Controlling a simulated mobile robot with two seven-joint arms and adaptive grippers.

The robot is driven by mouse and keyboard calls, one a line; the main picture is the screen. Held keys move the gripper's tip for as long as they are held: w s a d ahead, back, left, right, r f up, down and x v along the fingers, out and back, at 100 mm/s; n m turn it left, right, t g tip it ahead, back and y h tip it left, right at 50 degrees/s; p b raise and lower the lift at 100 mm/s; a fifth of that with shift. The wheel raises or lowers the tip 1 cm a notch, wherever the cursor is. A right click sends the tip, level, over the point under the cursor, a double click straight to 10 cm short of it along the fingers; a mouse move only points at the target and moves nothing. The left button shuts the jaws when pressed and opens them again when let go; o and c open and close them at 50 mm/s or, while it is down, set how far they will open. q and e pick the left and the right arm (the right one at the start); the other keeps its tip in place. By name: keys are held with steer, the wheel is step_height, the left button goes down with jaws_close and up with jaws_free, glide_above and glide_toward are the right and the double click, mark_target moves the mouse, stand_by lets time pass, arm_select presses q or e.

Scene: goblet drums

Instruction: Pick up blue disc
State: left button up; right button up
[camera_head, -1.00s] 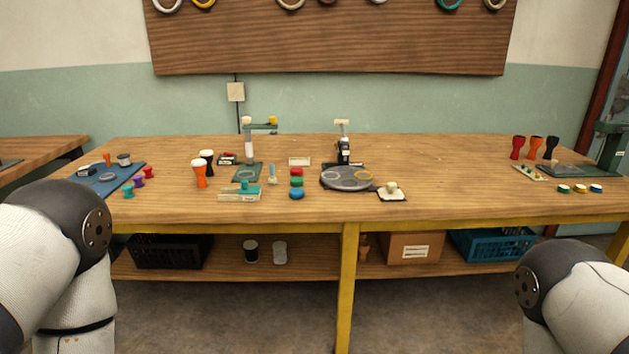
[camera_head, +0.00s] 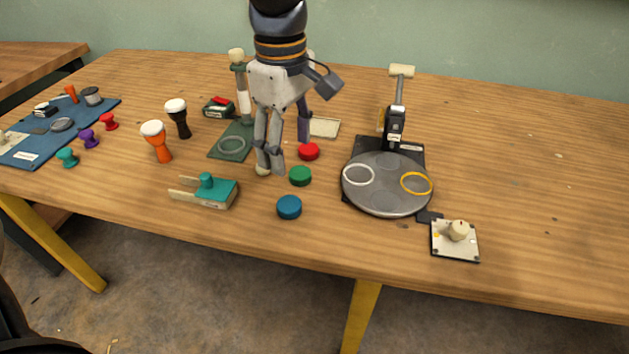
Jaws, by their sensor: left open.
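The blue disc (camera_head: 289,207) lies flat on the wooden table near its front edge, fully visible. It is the nearest of three discs in a slanting row, with a green disc (camera_head: 300,176) and a red disc (camera_head: 308,151) behind it. My left gripper (camera_head: 284,158) reaches down from the top of the view with its fingers pointing at the table. It is open and appears empty, behind and a little left of the blue disc, apart from it in the picture. My right gripper is out of view.
A teal forked block (camera_head: 207,190) lies left of the blue disc. A round grey turntable (camera_head: 388,184) with two rings stands right. Small orange (camera_head: 157,141) and black (camera_head: 179,118) goblet drums stand left. A green stand (camera_head: 234,140) is behind the gripper.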

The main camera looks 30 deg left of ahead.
mark_target(289, 204)
arm_select(q)
steer(key=f, duration=0.3)
steer(key=s+f, duration=0.1)
steer(key=f, duration=0.7)
steer(key=shift+s+d+f+b, duration=0.15)
steer(key=shift+s+f+b, duration=0.05)
steer(key=shift+s+b, duration=0.2)
steer(key=shift+w, duration=0.1)
steer(key=c, duration=1)
